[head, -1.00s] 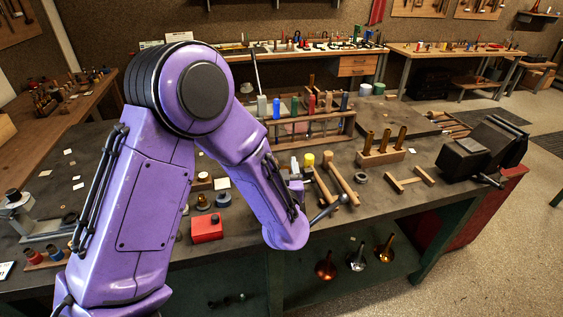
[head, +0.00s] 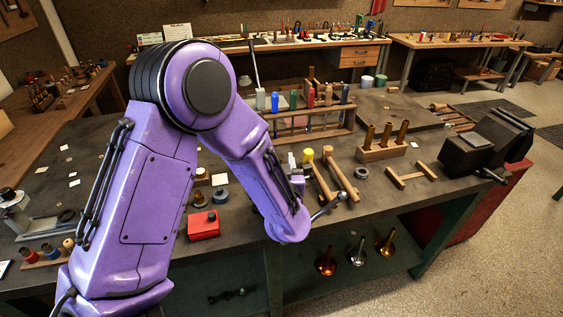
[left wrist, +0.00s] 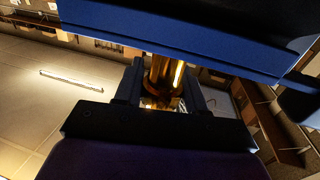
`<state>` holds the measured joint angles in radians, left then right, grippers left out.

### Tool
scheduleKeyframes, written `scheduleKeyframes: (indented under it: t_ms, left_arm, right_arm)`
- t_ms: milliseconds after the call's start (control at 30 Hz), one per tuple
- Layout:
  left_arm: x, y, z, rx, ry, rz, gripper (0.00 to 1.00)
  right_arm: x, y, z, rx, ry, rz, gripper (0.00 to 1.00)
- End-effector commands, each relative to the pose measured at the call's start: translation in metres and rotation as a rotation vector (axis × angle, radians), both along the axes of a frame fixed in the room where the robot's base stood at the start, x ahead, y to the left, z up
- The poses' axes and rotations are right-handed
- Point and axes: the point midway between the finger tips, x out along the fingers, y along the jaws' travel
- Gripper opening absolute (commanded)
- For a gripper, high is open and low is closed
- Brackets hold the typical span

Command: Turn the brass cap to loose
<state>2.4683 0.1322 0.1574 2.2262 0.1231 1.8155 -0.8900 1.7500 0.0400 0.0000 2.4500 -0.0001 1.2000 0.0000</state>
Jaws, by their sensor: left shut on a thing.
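My left gripper (left wrist: 163,78) shows in the left wrist view, with its two dark fingers on either side of a shiny brass piece (left wrist: 166,72). The fingers are shut on this piece, which looks like the brass cap. A blue bar (left wrist: 180,35) crosses the picture above and covers the piece's upper end. Any turn of the cap cannot be read. In the head view my purple left arm bends down to the front edge of the bench. It hides the jaws and the cap there. My right gripper is not in view.
The bench (head: 330,235) carries a red box (head: 204,224), wooden-handled hammers (head: 344,176), a rack of coloured tools (head: 305,120), brass pieces in a wooden block (head: 380,153) and a dark vise (head: 480,148). Several horn bells (head: 357,251) stand below. The floor at right is open.

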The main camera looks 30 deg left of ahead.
Motion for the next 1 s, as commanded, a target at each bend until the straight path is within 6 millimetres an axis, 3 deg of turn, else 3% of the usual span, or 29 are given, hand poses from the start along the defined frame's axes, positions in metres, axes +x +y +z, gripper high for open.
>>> scheduleKeyframes:
  t_ms: [800,833,867,1000]
  left_arm:
    - [0.0007,-0.0004,0.0022,0.0,-0.005,-0.001,0.09]
    - [0.0007,-0.0004,0.0021,0.0,-0.005,-0.001,0.49]
    - [0.0007,-0.0004,0.0021,0.0,-0.005,-0.001,0.59]
    - [0.0005,-0.0003,0.0015,0.0,-0.004,-0.001,0.61]
  right_arm:
    - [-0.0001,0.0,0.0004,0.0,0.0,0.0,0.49]
    - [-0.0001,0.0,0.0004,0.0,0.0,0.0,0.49]
    - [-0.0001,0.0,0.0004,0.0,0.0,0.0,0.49]
    - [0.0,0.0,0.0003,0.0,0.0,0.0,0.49]
